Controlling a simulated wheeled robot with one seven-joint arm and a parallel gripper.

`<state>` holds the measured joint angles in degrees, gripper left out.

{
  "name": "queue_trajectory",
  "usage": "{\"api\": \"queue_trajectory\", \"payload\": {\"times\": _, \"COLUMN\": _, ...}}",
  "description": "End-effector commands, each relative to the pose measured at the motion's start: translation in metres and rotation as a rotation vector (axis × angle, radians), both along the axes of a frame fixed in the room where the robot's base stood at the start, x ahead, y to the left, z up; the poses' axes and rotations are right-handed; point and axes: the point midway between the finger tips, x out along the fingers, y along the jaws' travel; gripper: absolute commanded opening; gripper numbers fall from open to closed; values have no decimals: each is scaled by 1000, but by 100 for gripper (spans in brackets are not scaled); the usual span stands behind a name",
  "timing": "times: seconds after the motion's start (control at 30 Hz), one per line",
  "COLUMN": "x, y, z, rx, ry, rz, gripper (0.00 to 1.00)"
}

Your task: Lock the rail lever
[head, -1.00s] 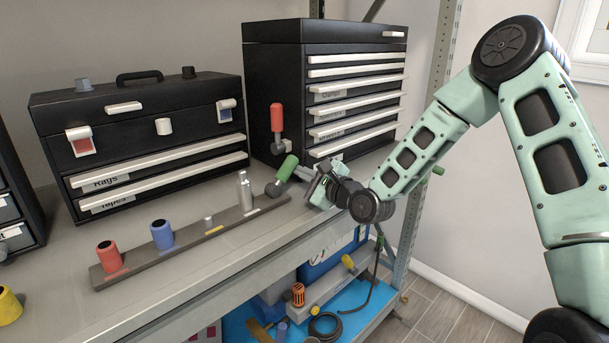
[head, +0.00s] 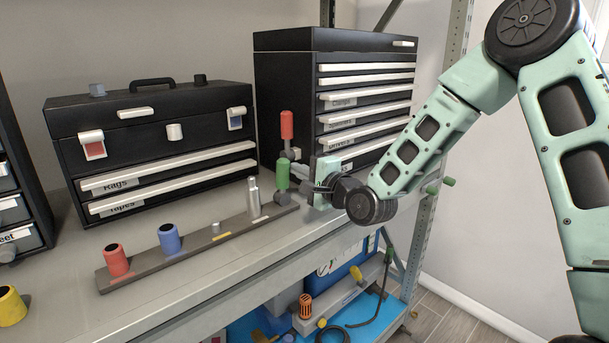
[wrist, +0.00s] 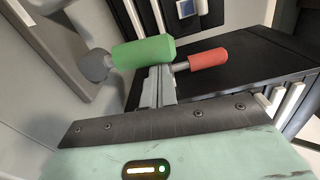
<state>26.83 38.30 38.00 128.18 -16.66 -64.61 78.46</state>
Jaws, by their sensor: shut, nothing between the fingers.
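The green-handled lever (head: 283,174) stands about upright at the right end of the dark rail (head: 190,252). Its grey round base (head: 282,197) sits at the rail's end. In the wrist view the green handle (wrist: 143,52) lies across the tips of my gripper (wrist: 163,72). My gripper (head: 294,170) is shut and empty, just right of the green handle. Its fingertips are against it or very close; I cannot tell which. A red-handled lever (head: 287,126) stands upright behind, and also shows in the wrist view (wrist: 208,59).
The rail carries a red socket (head: 116,260), a blue socket (head: 169,239) and a metal cylinder (head: 254,198). A tall drawer chest (head: 285,65) stands close behind my gripper. A black toolbox (head: 150,130) stands to the left.

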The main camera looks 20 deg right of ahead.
Motion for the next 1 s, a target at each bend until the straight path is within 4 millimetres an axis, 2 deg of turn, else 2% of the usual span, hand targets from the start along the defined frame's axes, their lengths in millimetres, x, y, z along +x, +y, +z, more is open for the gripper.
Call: {"api": "queue_trajectory", "payload": {"times": 1.0, "x": -1, "y": 8, "z": 3, "rx": 5, "ry": 2, "rz": 1, "gripper": 0}}
